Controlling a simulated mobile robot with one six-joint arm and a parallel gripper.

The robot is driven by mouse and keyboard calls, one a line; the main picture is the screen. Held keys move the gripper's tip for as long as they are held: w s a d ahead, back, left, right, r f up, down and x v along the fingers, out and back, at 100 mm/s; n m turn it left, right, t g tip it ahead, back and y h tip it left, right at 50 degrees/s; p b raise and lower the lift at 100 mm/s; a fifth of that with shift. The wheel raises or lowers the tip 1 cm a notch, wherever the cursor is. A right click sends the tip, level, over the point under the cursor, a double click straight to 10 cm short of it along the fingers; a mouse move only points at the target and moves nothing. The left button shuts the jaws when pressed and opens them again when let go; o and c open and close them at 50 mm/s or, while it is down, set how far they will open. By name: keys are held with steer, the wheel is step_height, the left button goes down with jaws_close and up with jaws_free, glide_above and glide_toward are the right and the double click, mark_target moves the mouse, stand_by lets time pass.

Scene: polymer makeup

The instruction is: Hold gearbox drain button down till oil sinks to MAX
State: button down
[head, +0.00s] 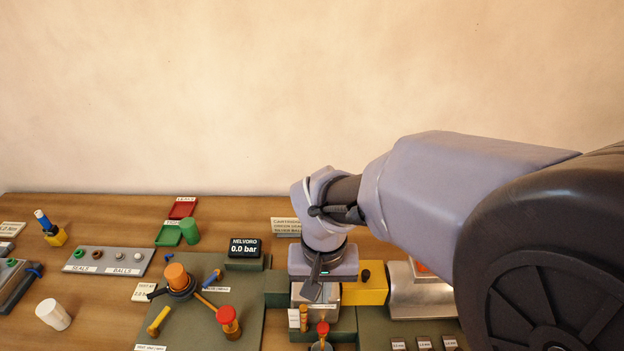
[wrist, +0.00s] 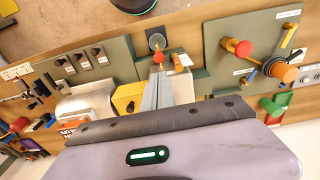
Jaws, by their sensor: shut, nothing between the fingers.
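My gripper (head: 316,292) points down over the middle of the bench, and its narrow grey fingers (wrist: 158,78) look shut and empty. In the head view a yellow block (head: 372,296) with a dark round knob or button (head: 365,275) stands just right of my gripper. The block also shows in the wrist view (wrist: 127,92), left of the fingers. Beside it is a silver rounded housing (head: 428,300), seen in the wrist view (wrist: 88,106) with an orange-red patch. I cannot tell for certain which part is the drain button. No oil level or MAX mark is readable.
A red-topped knob (wrist: 158,57) stands close past the fingertips in the wrist view. Left of my gripper are a green panel with a red knob (head: 228,318), an orange knob (head: 176,275) and a display (head: 244,247) reading 0.0 bar.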

mark_target(323, 328)
steer(key=f+b, duration=0.1)
steer(key=f, duration=0.3)
steer(key=f+b, duration=0.2)
steer(key=f, duration=0.3)
steer(key=w+f+b, duration=0.1)
steer(key=f, duration=0.4)
steer(key=shift+d+f+b, duration=0.1)
steer(key=shift+d+b, duration=0.2)
